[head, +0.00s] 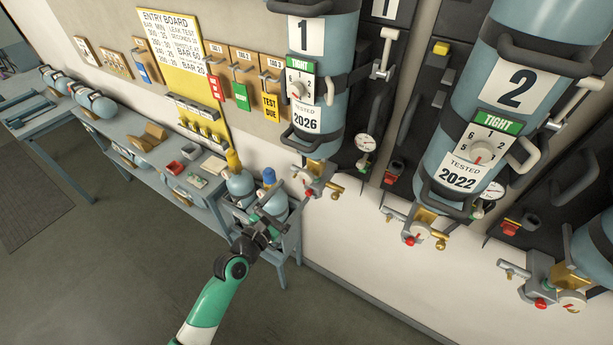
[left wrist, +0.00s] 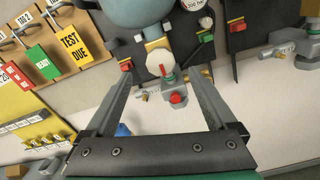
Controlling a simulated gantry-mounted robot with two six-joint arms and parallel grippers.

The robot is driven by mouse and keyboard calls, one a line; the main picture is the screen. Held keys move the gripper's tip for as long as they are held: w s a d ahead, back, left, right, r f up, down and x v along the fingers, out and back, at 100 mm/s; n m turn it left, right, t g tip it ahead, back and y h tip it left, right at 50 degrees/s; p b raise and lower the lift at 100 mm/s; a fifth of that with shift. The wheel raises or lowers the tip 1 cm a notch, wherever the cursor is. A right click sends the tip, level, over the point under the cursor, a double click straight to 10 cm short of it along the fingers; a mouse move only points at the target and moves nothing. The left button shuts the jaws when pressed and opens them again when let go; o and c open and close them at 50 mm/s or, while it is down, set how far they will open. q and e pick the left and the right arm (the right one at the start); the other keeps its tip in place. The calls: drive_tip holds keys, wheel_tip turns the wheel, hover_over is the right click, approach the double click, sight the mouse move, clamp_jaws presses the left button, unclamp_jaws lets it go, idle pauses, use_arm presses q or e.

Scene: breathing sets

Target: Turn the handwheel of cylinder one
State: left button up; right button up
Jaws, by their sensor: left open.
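Cylinder one (head: 322,42) is a blue bottle on the wall, marked 1, with a green TIGHT tag and a 2026 label. Its brass valve (head: 320,170) hangs at its lower end. The pale round handwheel (head: 304,179) is on the valve, with a red knob (head: 309,193) close by. In the left wrist view the handwheel (left wrist: 159,62) shows between the fingers, beyond their tips, with a red mark on it. My left gripper (head: 274,209) is open and empty, below and left of the valve. My right gripper is not in view.
Cylinder two (head: 513,82) and part of a third cylinder (head: 593,250) hang to the right. Small blue bottles (head: 240,186) stand in a rack behind my left gripper. A long bench (head: 170,165) runs left. The white wall below the valves is clear.

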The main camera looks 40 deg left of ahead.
sight(304, 179)
use_arm(q)
drive_tip(key=b+x, duration=0.2)
drive_tip(key=x, duration=0.5)
drive_tip(key=shift+w+f, duration=0.1)
drive_tip(key=shift+w, duration=0.1)
drive_tip(key=shift+w+a, duration=0.1)
drive_tip(key=shift+w, duration=0.5)
drive_tip(key=c, duration=1.4)
drive_tip(key=shift+o, duration=0.2)
drive_tip(key=shift+m, duration=0.4)
